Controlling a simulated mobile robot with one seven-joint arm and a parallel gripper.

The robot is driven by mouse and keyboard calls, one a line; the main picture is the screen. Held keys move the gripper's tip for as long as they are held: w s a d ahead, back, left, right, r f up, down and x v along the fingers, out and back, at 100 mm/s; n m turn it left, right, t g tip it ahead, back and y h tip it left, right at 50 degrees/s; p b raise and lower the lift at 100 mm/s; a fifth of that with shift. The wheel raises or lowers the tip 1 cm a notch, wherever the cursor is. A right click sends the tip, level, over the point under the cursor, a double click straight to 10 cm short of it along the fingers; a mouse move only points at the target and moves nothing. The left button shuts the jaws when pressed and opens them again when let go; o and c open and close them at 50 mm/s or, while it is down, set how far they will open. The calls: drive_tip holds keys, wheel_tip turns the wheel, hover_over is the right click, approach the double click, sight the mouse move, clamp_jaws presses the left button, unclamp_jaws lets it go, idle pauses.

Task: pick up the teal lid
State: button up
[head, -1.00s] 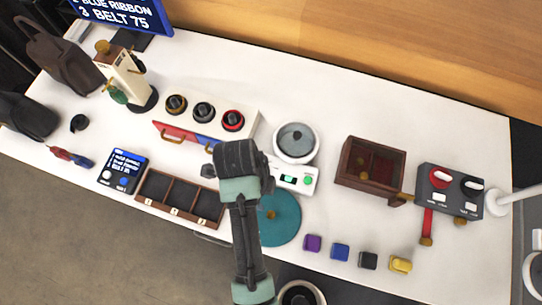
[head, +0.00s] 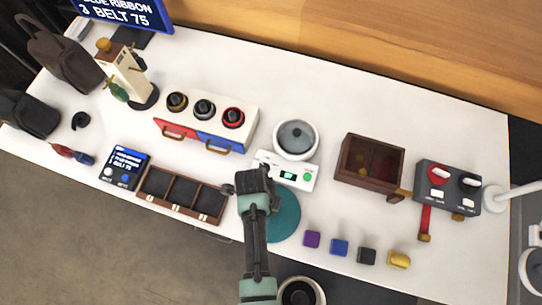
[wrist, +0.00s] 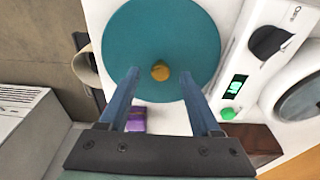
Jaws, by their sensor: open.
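The teal lid (head: 284,215) is a flat round disc lying on the white table, partly hidden by my arm in the head view. In the wrist view the teal lid (wrist: 150,30) fills the upper middle, with a small brass knob (wrist: 160,71) at its centre. My gripper (wrist: 158,82) is open and empty above the lid, its two blue fingers on either side of the knob in the picture. In the head view my gripper (head: 255,178) is over the lid's upper left edge. I cannot tell how high the fingertips are above the knob.
A dark compartment tray (head: 181,194) is to the left. A round container (head: 301,291) sits below the table's front edge.

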drive_tip(key=shift+d+f, duration=0.15)
drive_tip(key=shift+f, duration=0.5)
drive_tip(key=shift+c, duration=0.3)
clamp_jaws()
drive_tip(key=shift+r, duration=0.1)
